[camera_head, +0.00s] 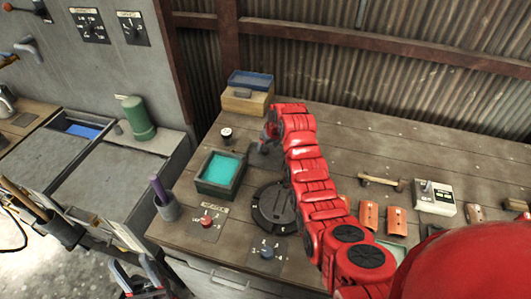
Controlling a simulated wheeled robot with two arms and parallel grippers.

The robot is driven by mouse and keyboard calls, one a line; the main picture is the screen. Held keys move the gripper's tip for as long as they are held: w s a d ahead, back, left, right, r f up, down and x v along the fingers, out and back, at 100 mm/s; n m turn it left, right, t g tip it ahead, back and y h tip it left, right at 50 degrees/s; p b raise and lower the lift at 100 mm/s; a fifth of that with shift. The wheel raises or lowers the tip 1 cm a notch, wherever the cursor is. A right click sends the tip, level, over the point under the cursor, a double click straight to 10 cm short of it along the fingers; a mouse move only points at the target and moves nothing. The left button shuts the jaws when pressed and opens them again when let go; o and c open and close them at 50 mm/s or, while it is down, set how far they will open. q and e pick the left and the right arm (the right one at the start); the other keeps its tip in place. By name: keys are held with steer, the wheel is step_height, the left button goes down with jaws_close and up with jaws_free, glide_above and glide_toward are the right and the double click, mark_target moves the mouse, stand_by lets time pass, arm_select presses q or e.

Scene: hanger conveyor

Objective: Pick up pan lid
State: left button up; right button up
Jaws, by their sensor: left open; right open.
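A dark, round, flat disc (273,208) that looks like the pan lid lies on the wooden workbench, left of my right arm's red links. A raised bar seems to cross its top, and the arm passes close by its right edge in the picture. My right gripper (266,143) is open at the end of the red arm, beyond the lid toward the back of the bench, apart from it. It is small and partly hidden by the wrist. My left gripper (140,277) is open and empty at the bottom left, in front of the bench and away from the lid.
A teal-filled dark box (220,172), a small jar (226,136) and a cup with a purple rod (167,207) stand left of the lid. A wooden box (246,102) stands behind.

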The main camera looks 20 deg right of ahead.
mark_target(266, 150)
steer(key=shift+p+x, duration=0.7)
steer(key=shift+x, duration=1)
jaws_close()
